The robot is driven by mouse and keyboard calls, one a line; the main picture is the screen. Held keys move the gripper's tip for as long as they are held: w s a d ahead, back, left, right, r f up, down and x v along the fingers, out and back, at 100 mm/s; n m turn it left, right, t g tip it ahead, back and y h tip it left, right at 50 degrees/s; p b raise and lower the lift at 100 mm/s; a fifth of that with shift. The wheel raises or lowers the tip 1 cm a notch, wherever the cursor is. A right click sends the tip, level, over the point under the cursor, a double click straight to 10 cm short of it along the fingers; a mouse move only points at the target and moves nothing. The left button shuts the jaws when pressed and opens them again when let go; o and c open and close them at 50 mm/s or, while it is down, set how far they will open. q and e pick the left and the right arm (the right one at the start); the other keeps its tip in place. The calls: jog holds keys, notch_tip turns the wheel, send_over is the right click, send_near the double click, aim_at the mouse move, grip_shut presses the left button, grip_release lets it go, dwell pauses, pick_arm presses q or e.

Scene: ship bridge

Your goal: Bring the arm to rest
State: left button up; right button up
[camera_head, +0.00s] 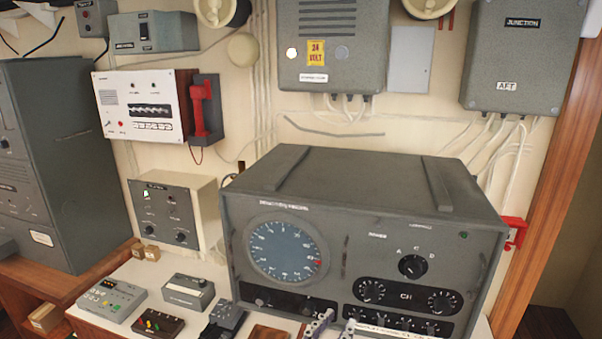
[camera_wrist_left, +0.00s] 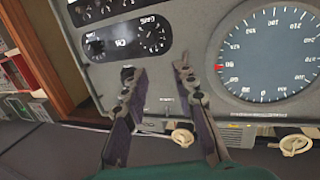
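My left gripper (camera_head: 335,325) shows only at the bottom edge of the head view, in front of the large grey instrument console (camera_head: 360,180). In the left wrist view its two dark fingers (camera_wrist_left: 157,80) stand apart, with nothing between them. The fingertips point at the console's front panel (camera_wrist_left: 185,40), which appears turned over in this view. Whether they touch the panel cannot be told. My right gripper is in neither view.
The console has a round blue dial (camera_head: 288,250) and several knobs. Small devices, including a grey box (camera_head: 188,293) and a keypad unit (camera_head: 112,299), lie on the desk to its left. A red handset (camera_head: 203,108) and a junction box (camera_head: 522,55) hang on the wall.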

pick_arm(q)
jog(key=a+f+n+g+y+b, duration=0.1)
jog(key=a+f+b, duration=0.25)
jog(key=f, duration=0.35)
jog(key=s+a+f+g+y+b, duration=0.1)
jog(key=a+f+y+b, duration=0.1)
jog(key=a+f, duration=0.3)
jog(key=a+f+n+g+y+b, duration=0.1)
jog(key=a+f+b, duration=0.15)
jog(key=f, duration=0.55)
jog(key=s+a+f+n+g+y+b, duration=0.2)
jog(key=s+a+f+b, duration=0.1)
jog(key=a+f, duration=0.3)
jog(key=s+a+f+n+g+y+b, duration=0.2)
jog(key=s+a+f+y+b, duration=0.1)
jog(key=a+f, duration=0.4)
jog(key=shift+s+f+n+y+b, duration=0.3)
jog(key=shift+s+b, duration=0.05)
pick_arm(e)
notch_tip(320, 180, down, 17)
